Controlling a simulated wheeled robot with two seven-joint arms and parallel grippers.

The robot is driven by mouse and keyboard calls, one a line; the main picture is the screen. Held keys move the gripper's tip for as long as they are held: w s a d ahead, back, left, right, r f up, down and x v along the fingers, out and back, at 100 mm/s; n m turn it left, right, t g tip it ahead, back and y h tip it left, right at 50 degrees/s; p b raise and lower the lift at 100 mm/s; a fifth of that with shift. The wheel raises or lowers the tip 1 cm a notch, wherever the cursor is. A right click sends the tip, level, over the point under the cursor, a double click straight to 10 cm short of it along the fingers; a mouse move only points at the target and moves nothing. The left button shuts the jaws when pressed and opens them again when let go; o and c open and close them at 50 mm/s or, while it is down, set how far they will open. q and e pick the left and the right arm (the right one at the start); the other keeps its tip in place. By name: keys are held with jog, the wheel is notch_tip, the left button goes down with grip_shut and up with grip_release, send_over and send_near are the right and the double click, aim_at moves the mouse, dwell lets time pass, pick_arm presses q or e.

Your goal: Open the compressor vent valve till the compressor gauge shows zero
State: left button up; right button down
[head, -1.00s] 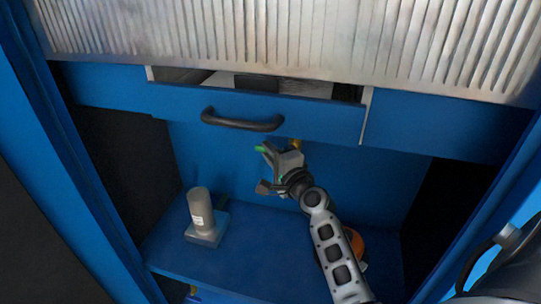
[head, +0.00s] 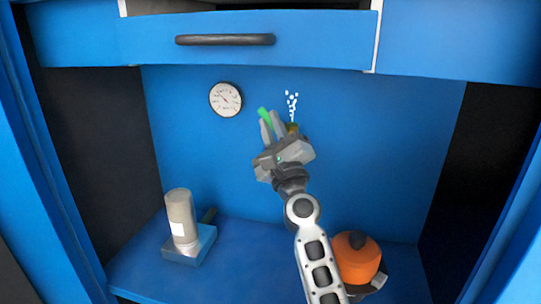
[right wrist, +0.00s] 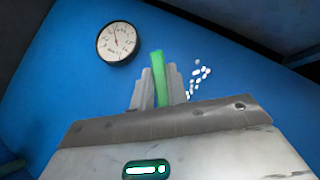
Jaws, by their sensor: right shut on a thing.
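The green valve handle (head: 264,115) stands in front of the blue back wall, with a brassy valve body (head: 292,128) partly hidden behind my gripper. My right gripper (head: 271,129) is shut on the handle; in the right wrist view the green handle (right wrist: 158,75) shows between its fingers (right wrist: 159,88). White specks (head: 291,102) rise from the valve, and they also show in the right wrist view (right wrist: 200,75). The round white compressor gauge (head: 226,99) is on the wall to the left. Its needle points up and left; the exact reading is too small to tell. My left gripper is out of view.
A grey cylinder on a blue base (head: 180,220) stands at the left of the shelf (head: 225,285). An orange round thing with a dark knob (head: 356,262) is at the right, beside my forearm. A drawer with a black handle (head: 225,40) overhangs above.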

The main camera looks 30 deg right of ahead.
pick_arm(q)
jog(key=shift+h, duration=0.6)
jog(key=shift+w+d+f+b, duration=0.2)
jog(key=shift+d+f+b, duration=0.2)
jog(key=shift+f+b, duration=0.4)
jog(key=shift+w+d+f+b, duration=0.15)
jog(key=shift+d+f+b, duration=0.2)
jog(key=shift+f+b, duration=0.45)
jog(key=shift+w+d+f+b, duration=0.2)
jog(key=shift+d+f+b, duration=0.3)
jog(key=shift+b, duration=0.5)
pick_arm(e)
jog(key=shift+s+d+r+m+h, duration=0.1)
jog(key=shift+s+d+m+h, duration=0.05)
jog(key=shift+m+h, duration=0.85)
jog(key=shift+s+d+r+m+h, duration=0.2)
jog(key=shift+m+h, duration=0.6)
jog(key=shift+m, duration=0.4)
jog(key=shift+s+d+r+m+h, duration=0.1)
jog(key=shift+s+d+m+h, duration=0.05)
jog(key=shift+m+h, duration=0.85)
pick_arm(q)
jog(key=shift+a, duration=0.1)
